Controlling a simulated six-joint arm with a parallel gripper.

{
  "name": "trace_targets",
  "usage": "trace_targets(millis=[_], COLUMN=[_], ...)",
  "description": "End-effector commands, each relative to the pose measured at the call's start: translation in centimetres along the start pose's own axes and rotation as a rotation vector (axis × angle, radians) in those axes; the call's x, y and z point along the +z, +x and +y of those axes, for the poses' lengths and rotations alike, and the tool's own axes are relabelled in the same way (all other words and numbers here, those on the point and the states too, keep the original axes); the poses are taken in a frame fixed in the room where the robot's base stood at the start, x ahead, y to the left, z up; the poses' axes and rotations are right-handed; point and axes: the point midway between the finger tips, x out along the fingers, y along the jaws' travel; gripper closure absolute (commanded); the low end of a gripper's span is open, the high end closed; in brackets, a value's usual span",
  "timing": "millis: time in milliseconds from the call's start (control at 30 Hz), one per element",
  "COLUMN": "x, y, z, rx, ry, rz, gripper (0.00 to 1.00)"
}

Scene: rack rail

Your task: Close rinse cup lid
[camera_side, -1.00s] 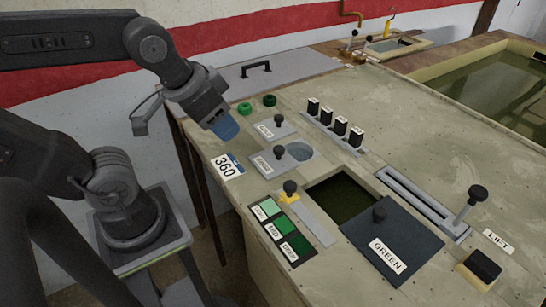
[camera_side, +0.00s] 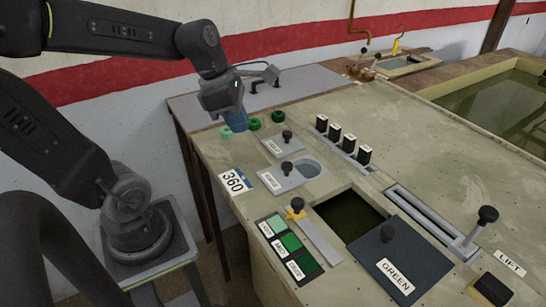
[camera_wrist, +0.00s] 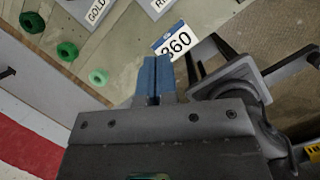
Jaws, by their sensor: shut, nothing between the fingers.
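The rinse lid is a grey plate with a black knob (camera_side: 287,167) and a label reading RINSE (camera_side: 271,181). My gripper (camera_side: 236,122) has blue fingers. It is shut and empty, above the bench's left edge by the green rings, apart from the lid. In the wrist view the blue fingertips (camera_wrist: 153,62) are together near the 360 sign. Only part of the rinse label (camera_wrist: 160,4) shows there, at the top edge.
A GOLD lid (camera_side: 281,144) lies behind the rinse lid. Green rings (camera_side: 254,124) sit near the back left. Black switches (camera_side: 335,131), a dark open tank (camera_side: 348,212) and a GREEN cover (camera_side: 397,262) stand rightward.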

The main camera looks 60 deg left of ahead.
Motion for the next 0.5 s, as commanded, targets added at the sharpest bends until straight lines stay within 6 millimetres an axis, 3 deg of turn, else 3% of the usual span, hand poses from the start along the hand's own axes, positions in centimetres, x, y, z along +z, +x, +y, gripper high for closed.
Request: trace_targets(millis=[100,267,500], x=[-0.1,-0.1,-0.1], y=[0.1,1.4,5.9], z=[0.3,0.3,0.2], rx=[-0.008,-0.013,-0.016], ry=[-0.096,-0.114,-0.111], rz=[-0.001,0.001,0.004], gripper=[1.00,1.00,1.00])
